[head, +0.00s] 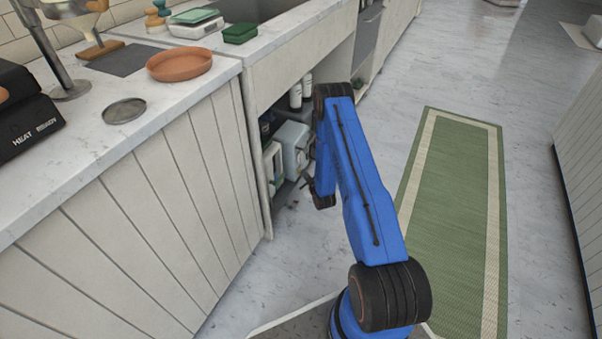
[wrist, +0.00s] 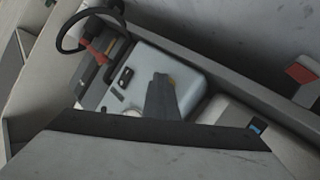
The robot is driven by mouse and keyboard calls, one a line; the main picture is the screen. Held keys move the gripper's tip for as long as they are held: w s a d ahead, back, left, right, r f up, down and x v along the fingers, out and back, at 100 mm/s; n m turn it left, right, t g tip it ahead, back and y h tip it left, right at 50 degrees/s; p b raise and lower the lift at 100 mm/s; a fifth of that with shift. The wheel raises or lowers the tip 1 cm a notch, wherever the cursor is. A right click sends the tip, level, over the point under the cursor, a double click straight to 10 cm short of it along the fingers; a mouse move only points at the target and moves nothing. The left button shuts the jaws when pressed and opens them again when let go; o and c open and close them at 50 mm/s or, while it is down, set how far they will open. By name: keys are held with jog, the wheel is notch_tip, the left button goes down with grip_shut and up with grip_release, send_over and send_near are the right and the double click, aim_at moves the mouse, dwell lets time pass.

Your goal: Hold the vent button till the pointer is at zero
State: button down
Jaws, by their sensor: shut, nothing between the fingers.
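A pale box-shaped unit (wrist: 186,88) fills the middle of the wrist view. In the head view, a pale unit (head: 290,142) stands in the open space under the counter. On its face in the wrist view are a small dark panel (wrist: 124,77) and a whitish round part (wrist: 133,112), partly hidden, which may be the dial. I cannot make out a pointer or surely pick out the vent button. My gripper (head: 306,182) is shut and empty by the cabinet opening. Its dark fingers (wrist: 160,78) overlap the unit's face; I cannot tell whether they touch it.
A black ring (wrist: 90,30) and a red part (wrist: 95,51) are beside the unit. White bottles (head: 301,92) stand deeper in the cabinet. A pale partition edge (head: 250,140) bounds the opening at left. The floor around the green mat (head: 450,215) is clear.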

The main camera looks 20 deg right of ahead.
jog(key=shift+s+d, duration=0.5)
jog(key=shift+s, duration=0.2)
jog(key=shift+s+d, duration=0.1)
jog(key=shift+d, duration=0.05)
jog(key=shift+s+d, duration=0.7)
jog(key=shift+s, duration=0.25)
jog(key=shift+s+d, duration=0.7)
jog(key=shift+s, duration=0.2)
